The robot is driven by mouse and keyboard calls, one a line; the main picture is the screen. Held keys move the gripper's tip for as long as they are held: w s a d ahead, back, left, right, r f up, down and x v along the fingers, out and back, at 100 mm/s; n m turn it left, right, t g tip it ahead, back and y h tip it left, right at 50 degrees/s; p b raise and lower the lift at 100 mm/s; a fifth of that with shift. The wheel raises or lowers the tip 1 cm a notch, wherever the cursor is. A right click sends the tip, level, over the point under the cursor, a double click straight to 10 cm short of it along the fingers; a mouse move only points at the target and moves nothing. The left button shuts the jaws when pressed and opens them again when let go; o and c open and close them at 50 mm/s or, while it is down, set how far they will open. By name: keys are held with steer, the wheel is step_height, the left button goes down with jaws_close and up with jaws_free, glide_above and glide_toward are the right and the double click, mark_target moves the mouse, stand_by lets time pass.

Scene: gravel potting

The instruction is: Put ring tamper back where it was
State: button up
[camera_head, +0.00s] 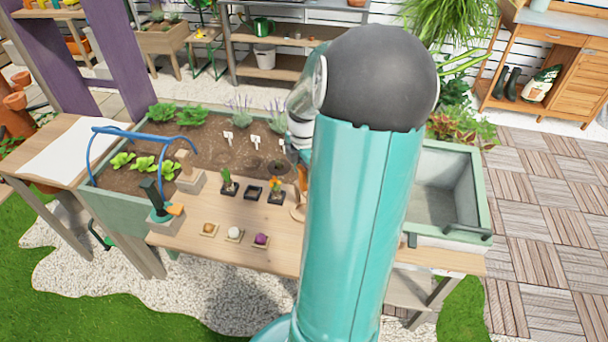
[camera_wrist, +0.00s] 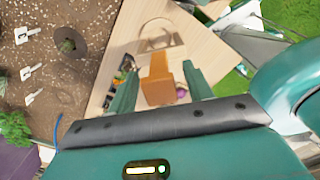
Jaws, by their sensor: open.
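My gripper (camera_wrist: 160,90) is open in the wrist view, with one green finger on each side of an orange-brown block-like piece (camera_wrist: 157,78), likely the ring tamper's handle. I cannot tell whether either finger touches it. A pale wooden ring shape (camera_wrist: 160,33) lies just beyond this piece on the wooden table (camera_wrist: 205,45). I cannot tell whether the two are joined. In the head view, part of a wooden round base (camera_head: 297,212) shows at the left edge of my arm, which hides the gripper and most of the tamper.
Small pots (camera_head: 253,193) and little trays with balls (camera_head: 234,235) lie between. A planted soil bed (camera_head: 215,140) with a blue hoop is behind. A grey basin (camera_head: 445,190) is at the right.

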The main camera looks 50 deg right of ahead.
step_height(320, 180, up, 11)
steer(key=shift+f, duration=0.2)
steer(key=w+a+r+m+t+h, duration=0.1)
steer(key=w+a+r+m, duration=0.15)
steer(key=a, duration=0.65)
steer(key=w+a+r+m+t+h, duration=0.1)
steer(key=a+r+m, duration=0.2)
steer(key=a, duration=0.6)
steer(key=s+a+m+t+y, duration=0.1)
steer(key=s+a+m, duration=0.2)
steer(key=a, duration=0.6)
steer(key=s+a+m+t+y, duration=0.1)
steer(key=s+a+m+t, duration=0.1)
steer(key=a+m, duration=0.3)
steer(key=s+a+r, duration=0.1)
steer(key=a, duration=0.3)
steer(key=shift+s+t, duration=0.2)
steer(key=shift+t, duration=0.1)
